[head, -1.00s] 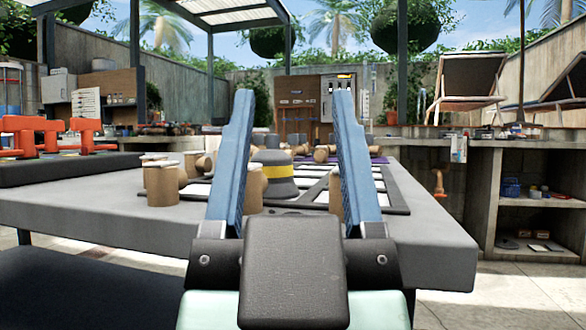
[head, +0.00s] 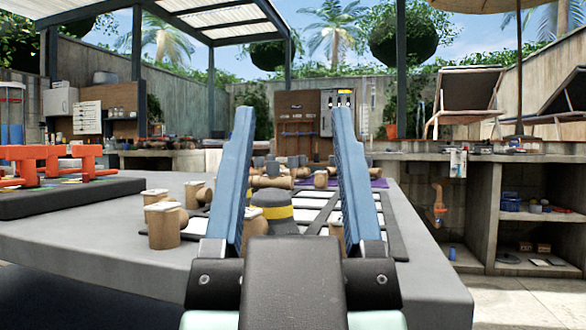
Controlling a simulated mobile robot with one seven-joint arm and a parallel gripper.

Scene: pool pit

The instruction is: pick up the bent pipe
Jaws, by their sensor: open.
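My gripper (head: 293,115) is in the middle of the head view, its two blue fingers spread apart with nothing between the tips. Several tan pipe pieces lie or stand on the grey table (head: 90,240). A tan piece (head: 163,228) with a pale top, which looks like a bent pipe, stands left of the fingers. Another tan piece (head: 196,194) is just behind it. More tan pieces (head: 320,178) lie farther back, and one is partly hidden by the right finger. I cannot tell for sure which one is the bent pipe.
A dark piece with a yellow band (head: 272,213) shows between the fingers, beside white-panelled dark trays (head: 318,200). Red-orange fittings (head: 45,160) sit on a dark block at the left. Open floor lies front right.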

